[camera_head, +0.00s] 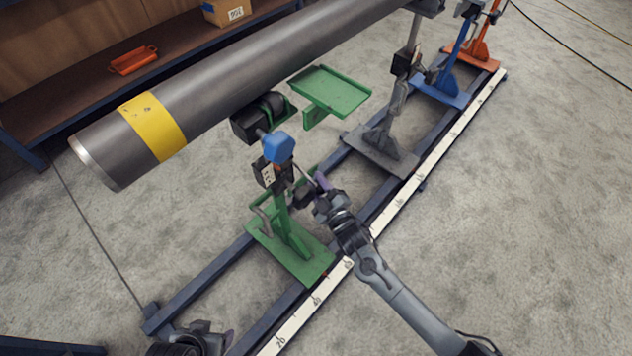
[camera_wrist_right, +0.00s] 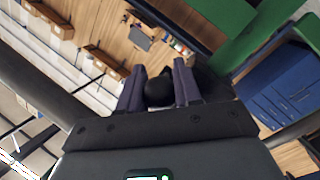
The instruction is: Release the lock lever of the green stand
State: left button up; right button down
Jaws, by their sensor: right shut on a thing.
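The green stand (camera_head: 290,252) stands on the dark rails, with a green base and post, a black labelled block and a blue cap (camera_head: 278,147). Its black roller head sits under the grey pipe (camera_head: 225,75). My right gripper (camera_head: 314,186) is at the right side of the stand's post, at the lock lever. In the right wrist view, its purple fingers (camera_wrist_right: 159,78) are shut on the lever's round black knob (camera_wrist_right: 159,92). The gripper hides most of the lever in the head view. My left gripper (camera_head: 195,338) is partly in view at the bottom left, away from the stand; its fingers are unclear.
A green tray (camera_head: 332,91) sits beside the roller head. A grey stand (camera_head: 380,148), a blue stand (camera_head: 440,86) and an orange stand (camera_head: 482,55) follow along the rails. A white scale strip (camera_head: 400,200) runs along the rail. The floor at right is clear.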

jog(key=shift+r, duration=0.15)
jog(key=c, duration=0.8)
grip_release()
jog(key=shift+d, duration=0.1)
jog(key=shift+s+d, duration=0.1)
jog(key=shift+s, duration=0.15)
jog(key=shift+p+v, duration=2.55)
jog(key=shift+v, duration=2.6)
